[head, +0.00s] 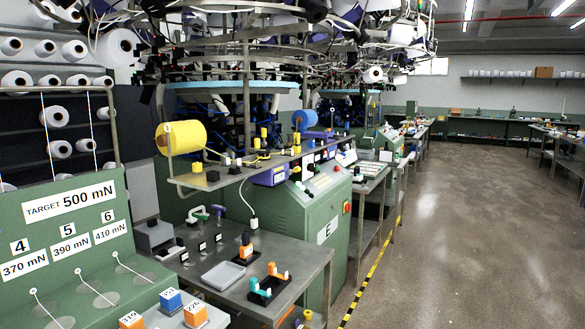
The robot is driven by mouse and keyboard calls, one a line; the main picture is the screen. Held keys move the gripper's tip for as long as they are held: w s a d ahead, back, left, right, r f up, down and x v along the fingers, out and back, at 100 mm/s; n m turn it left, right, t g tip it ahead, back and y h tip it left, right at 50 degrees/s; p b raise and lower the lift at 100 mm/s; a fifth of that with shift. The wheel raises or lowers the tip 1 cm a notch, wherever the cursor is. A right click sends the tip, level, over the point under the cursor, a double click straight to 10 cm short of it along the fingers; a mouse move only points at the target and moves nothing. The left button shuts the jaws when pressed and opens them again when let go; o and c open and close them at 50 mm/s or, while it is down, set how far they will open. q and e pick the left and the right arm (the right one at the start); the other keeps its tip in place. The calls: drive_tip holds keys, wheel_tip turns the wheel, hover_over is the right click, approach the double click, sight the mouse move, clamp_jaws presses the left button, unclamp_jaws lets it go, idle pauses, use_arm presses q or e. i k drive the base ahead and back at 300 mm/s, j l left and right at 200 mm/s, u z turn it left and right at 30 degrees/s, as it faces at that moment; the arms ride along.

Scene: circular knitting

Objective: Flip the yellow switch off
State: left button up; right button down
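No yellow switch can be made out for certain. Small yellow pieces (264,132) stand along the shelf of the knitting machine in the middle of the head view, too small to tell whether one is a switch or how it is set. The green cabinet marked E (325,232) has a sloped panel with small knobs and buttons (310,170) on top. A red button (347,207) is on its side. Neither of my grippers is in view.
A metal table (250,249) with a grey tray (223,275) and small parts stands before the cabinet. A green board (60,240) with tension labels is at the left. The floor (460,220) at the right is clear.

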sight(290, 172)
drive_tip(key=i, duration=0.95)
drive_tip(key=u, duration=1.2)
